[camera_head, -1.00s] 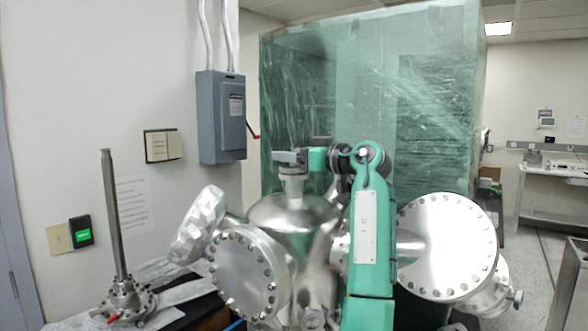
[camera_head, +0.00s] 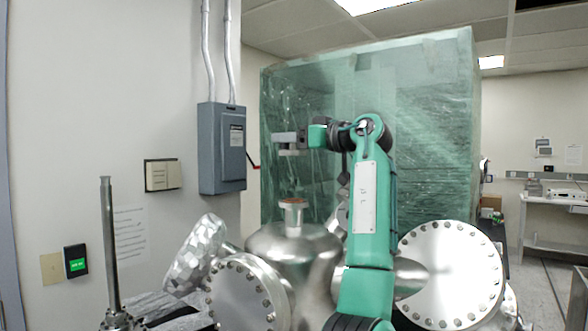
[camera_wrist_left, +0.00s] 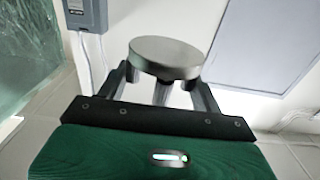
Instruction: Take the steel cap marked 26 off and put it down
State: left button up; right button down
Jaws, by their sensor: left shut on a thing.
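My left gripper (camera_head: 289,143) is shut on a small round steel cap (camera_head: 289,153), in the air above the chamber. In the left wrist view the cap (camera_wrist_left: 165,57) is a smooth disc between the two fingers of the gripper (camera_wrist_left: 163,92). No mark 26 can be read on it. Below the cap, apart from it, the narrow top port (camera_head: 293,214) of the steel vacuum chamber (camera_head: 293,250) stands uncovered, with a copper-coloured face on top. My right gripper is not in view.
A faceted foil-like cover (camera_head: 197,252) and large bolted flanges (camera_head: 243,291) surround the port. A wide flange (camera_head: 450,270) stands at right. A tall steel tube (camera_head: 109,245) rises at left. A grey electrical box (camera_head: 222,148) is on the wall; a green wrapped crate (camera_head: 420,130) stands behind.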

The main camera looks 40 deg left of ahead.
pick_arm(q)
notch_tip(320, 180, up, 10)
jog(key=shift+r+p, duration=0.2)
jog(key=shift+p, duration=0.2)
jog(key=shift+r+p, duration=1.15)
jog(key=shift+p, duration=0.45)
